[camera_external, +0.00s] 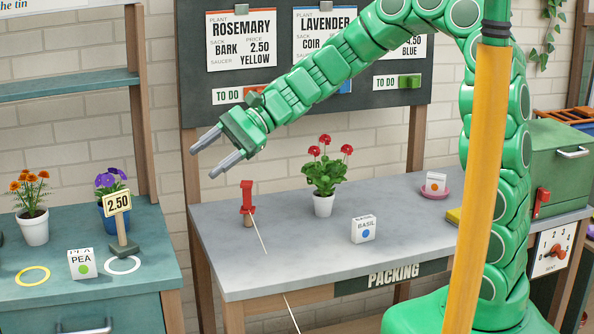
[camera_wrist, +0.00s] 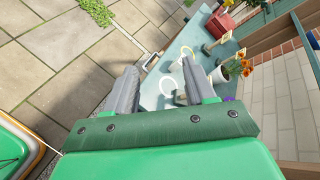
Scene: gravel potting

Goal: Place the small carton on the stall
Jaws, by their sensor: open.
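Small white cartons show in the external view. One marked BASIL with a blue dot (camera_external: 363,229) stands on the grey packing table (camera_external: 310,265). One with an orange dot (camera_external: 435,183) sits in a pink saucer (camera_external: 434,193) at the table's back right. One marked PEA with a green dot (camera_external: 82,264) stands on the teal stall (camera_external: 40,300) at left. My gripper (camera_external: 208,156) is open and empty, raised above the packing table's left end and pointing left. In the wrist view its fingers (camera_wrist: 158,76) are apart, with the stall (camera_wrist: 160,92) beyond them.
The stall holds a yellow ring (camera_external: 32,276), a white ring (camera_external: 122,265), a 2.50 price sign (camera_external: 118,203) and potted orange (camera_external: 33,226) and purple flowers (camera_external: 110,180). A red-flowered pot (camera_external: 324,205) and a red-topped dibber-like tool (camera_external: 247,197) stand on the packing table.

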